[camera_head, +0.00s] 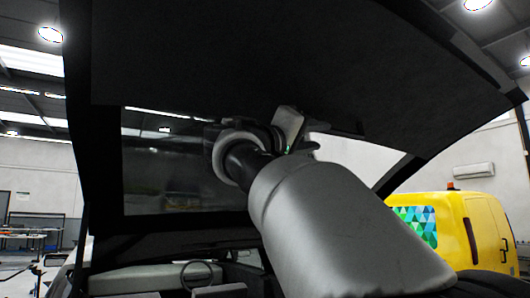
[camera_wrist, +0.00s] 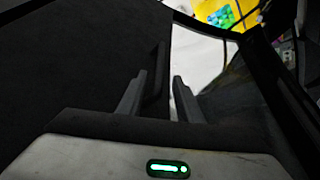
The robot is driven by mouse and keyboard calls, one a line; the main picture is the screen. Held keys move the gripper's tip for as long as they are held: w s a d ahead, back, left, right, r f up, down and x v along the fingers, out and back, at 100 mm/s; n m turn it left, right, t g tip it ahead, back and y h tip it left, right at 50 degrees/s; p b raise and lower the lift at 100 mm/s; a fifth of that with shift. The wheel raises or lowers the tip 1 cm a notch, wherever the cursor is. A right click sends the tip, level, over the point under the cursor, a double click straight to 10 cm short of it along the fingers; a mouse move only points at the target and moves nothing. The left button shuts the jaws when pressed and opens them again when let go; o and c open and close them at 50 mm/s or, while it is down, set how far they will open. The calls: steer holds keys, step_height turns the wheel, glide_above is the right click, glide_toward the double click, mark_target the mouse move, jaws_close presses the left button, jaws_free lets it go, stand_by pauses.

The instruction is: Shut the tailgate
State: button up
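The tailgate (camera_head: 330,55) is raised and spans the top of the head view, with its dark inner panel facing me. Its window glass (camera_head: 170,165) shows behind my arm. My gripper (camera_head: 290,130) is up against or just below the panel's lower part; I cannot tell whether it touches. In the wrist view the dark panel (camera_wrist: 70,65) fills the left side. There my gripper (camera_wrist: 159,76) has its two fingers apart, with a bright gap between them. A dark edge lies close beside the left finger; I cannot tell whether they touch.
The open rear of the car, with a steering wheel (camera_head: 197,275) inside, lies below the tailgate. A yellow van (camera_head: 475,235) stands at the right; its yellow side also shows in the wrist view (camera_wrist: 213,12). A work table (camera_head: 25,234) is far left.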

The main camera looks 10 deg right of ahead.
mark_target(334, 134)
steer(key=p+x, duration=0.4)
steer(key=x, duration=0.6)
steer(key=shift+r+p, duration=0.1)
steer(key=shift+p, duration=0.3)
steer(key=shift+w+d, duration=0.4)
steer(key=shift+d, duration=0.1)
jaws_close()
